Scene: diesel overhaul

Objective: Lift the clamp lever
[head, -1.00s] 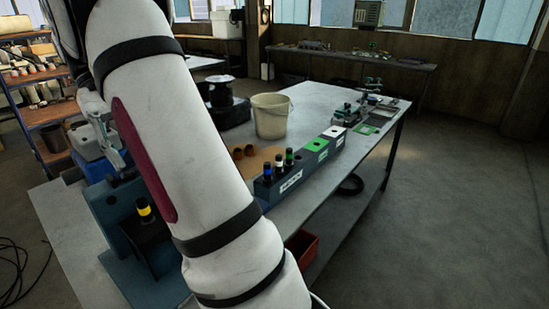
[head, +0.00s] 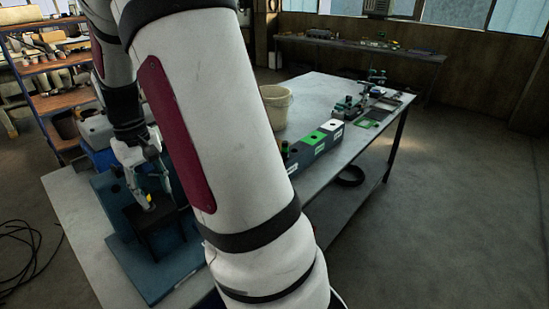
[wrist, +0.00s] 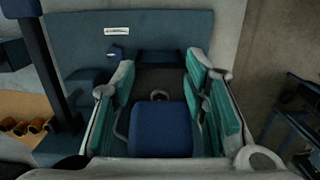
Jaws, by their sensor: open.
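My gripper (head: 143,190) hangs over a blue fixture (head: 150,262) at the left end of the workbench in the head view. In the wrist view my gripper (wrist: 161,76) is open, with a teal pad on each finger. A dark blue block (wrist: 160,130) lies between the fingers in that picture, with a small grey ring (wrist: 159,95) just past its end. I cannot tell whether either is the clamp lever. A part with a yellow band (head: 149,200) shows by the fingertips in the head view. The fixture's blue plate (wrist: 180,30) carries a white label.
The workbench (head: 320,95) runs to the right, with a beige bucket (head: 277,106) and a dark rack (head: 307,153) partly behind my arm. A dark post (wrist: 40,65) stands left of the fingers, and brown cups (wrist: 20,127) lie beyond it.

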